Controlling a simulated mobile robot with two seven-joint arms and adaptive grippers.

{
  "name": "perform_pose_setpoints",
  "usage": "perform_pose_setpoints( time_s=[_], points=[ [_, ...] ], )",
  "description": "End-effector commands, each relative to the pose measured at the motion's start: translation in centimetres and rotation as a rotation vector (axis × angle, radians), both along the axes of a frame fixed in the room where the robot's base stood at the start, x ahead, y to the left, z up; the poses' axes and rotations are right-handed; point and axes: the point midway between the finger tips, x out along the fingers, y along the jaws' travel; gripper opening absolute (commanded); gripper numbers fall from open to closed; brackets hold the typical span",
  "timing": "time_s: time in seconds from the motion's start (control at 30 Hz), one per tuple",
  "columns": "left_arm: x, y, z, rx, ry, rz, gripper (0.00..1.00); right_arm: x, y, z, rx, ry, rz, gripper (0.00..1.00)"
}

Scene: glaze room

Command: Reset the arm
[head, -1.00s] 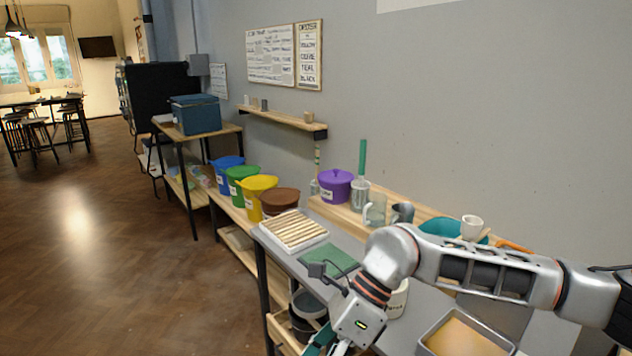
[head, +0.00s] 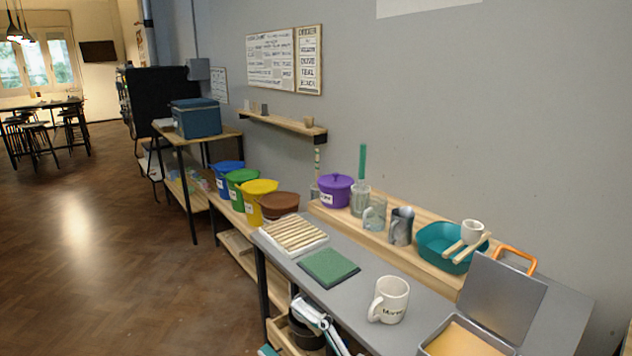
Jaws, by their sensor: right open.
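My right gripper (head: 316,318) shows only in part at the bottom of the head view, low in front of the bench's front edge. It is open, and I see nothing held in it. Its lower part is cut off by the picture's edge. My left gripper is not in view. The grey bench top (head: 360,262) is clear of my arm. A white mug (head: 391,299) with lettering stands upright on it, apart from my gripper.
A green mat (head: 329,267) and a slatted white tray (head: 295,234) lie on the bench. A teal basin (head: 437,243), glass jugs and a purple lidded pot (head: 335,190) stand on the raised shelf behind. An open grey case (head: 504,298) is at right. Floor at left is free.

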Motion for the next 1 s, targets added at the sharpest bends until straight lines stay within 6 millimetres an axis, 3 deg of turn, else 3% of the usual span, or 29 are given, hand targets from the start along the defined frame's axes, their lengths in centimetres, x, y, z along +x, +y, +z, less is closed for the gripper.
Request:
perform_pose_setpoints(
  time_s=[0.13, 0.27, 0.4, 0.6, 0.8, 1.0],
  points=[
    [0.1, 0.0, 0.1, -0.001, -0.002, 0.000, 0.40, 1.3, -5.0, -6.8, 0.084, 0.304, -0.158, 0.68],
    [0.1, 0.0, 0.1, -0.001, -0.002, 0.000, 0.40, 0.6, -10.2, -14.0, 0.150, 0.581, -0.305, 0.68],
    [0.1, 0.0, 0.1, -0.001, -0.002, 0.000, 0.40, -2.4, -15.3, -21.7, 0.204, 0.849, -0.447, 0.68],
    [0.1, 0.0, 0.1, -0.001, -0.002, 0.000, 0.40, -9.0, -21.3, -30.5, 0.257, 1.162, -0.618, 0.68],
    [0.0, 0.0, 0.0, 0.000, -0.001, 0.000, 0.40, -13.8, -24.4, -34.6, 0.284, 1.325, -0.712, 0.68],
    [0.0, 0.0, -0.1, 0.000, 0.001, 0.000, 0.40, -14.8, -25.0, -35.4, 0.288, 1.357, -0.730, 0.68]
  ],
)
